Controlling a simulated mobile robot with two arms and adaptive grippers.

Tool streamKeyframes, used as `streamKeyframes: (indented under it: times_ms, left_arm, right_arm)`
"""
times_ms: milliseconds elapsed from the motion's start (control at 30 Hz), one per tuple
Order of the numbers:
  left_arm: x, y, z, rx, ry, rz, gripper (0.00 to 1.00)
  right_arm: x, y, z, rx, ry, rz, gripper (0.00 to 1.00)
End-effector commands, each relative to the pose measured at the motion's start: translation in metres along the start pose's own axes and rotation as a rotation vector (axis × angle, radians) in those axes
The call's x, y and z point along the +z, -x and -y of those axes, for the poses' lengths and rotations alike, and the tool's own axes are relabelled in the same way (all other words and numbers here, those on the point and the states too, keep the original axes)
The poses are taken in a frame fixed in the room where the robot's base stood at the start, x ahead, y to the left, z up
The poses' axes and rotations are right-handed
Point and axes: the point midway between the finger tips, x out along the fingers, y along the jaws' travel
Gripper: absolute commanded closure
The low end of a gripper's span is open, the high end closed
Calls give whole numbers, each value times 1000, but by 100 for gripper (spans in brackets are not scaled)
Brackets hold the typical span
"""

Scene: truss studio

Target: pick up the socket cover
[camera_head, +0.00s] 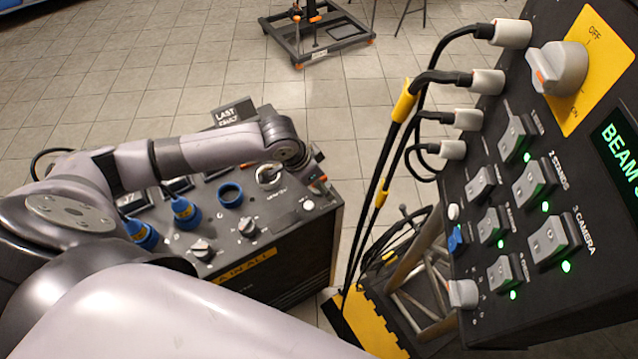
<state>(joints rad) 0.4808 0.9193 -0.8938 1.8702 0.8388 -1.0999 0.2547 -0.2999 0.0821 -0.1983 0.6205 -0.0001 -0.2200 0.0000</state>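A low black control box (290,265) stands on the floor at lower centre. On its top are a blue open ring (230,194) and, to its right, a round pale-rimmed fitting (268,176). I cannot tell for certain which part is the socket cover. Two blue plugs or caps, one at the left (140,232) and one nearer the ring (185,212), are also on the top. My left arm reaches across the box from the left. Its wrist is over the box's far right part, just beyond the round fitting, and hides its fingers. My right gripper is not in view.
A tall black panel (540,190) with switches, green lights and plugged cables fills the right side. A wheeled stand (320,40) is at the back. Tiled floor behind the box is mostly clear.

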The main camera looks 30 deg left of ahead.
Motion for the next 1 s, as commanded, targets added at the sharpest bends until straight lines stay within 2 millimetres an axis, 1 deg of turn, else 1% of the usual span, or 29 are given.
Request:
streamKeyframes:
  times_ms: [33, 67, 500, 800, 933, 1000]
  left_arm:
    - [0, 0, 0, 0, 0, 0, 43]
    - [0, 0, 0, 0, 0, 0, 45]
    - [0, 0, 0, 0, 0, 0, 74]
    - [-1, 3, 0, 0, 0, -1, 74]
    - [-6, 11, 1, -1, 0, -4, 74]
    - [-9, 19, 1, -1, 0, -4, 74]
  right_arm:
    - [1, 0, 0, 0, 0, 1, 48]
    - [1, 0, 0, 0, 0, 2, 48]
    - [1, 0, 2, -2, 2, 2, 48]
    - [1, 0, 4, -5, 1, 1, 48]
    - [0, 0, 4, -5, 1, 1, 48]
    - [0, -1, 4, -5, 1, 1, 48]
